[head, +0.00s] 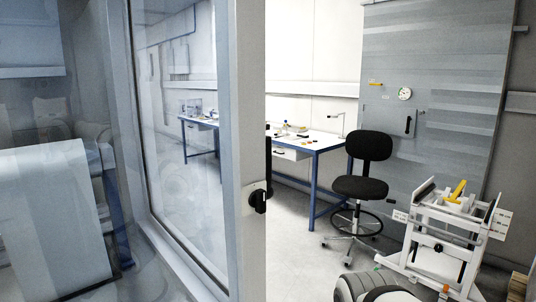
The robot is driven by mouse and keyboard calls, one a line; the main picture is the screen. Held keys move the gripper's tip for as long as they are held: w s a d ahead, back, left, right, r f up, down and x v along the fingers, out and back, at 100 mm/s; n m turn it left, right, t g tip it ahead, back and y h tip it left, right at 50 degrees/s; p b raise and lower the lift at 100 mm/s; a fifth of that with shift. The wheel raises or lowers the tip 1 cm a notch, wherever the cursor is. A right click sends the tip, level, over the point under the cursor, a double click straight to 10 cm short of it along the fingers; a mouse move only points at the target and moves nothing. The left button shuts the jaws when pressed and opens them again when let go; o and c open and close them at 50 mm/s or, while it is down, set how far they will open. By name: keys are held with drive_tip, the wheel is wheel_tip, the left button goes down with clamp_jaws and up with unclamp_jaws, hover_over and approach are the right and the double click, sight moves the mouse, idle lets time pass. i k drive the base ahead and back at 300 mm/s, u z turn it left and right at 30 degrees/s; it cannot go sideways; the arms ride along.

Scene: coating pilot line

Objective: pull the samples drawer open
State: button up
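A white drawer (292,154) hangs under the top of the blue-legged workbench (322,143), beyond the glazed door. It has a small dark handle (279,156) and looks shut. The door's edge frame cuts off the view on its left side. No label is readable from here, so I cannot tell that it is the samples drawer. My gripper is not in view. A grey rounded part at the bottom edge looks like my own arm, far from the drawer.
The glazed door (252,110) with a black handle (258,199) fills the left and middle. A black swivel chair (360,188) stands at the bench's right end. A white wheeled frame (440,243) stands at the lower right. Pale floor (294,240) is clear between door and chair.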

sight(286, 152)
drive_tip(key=z, duration=0.7)
drive_tip(key=i, duration=3.15)
drive_tip(key=u, duration=0.95)
drive_tip(key=i, duration=4.05)
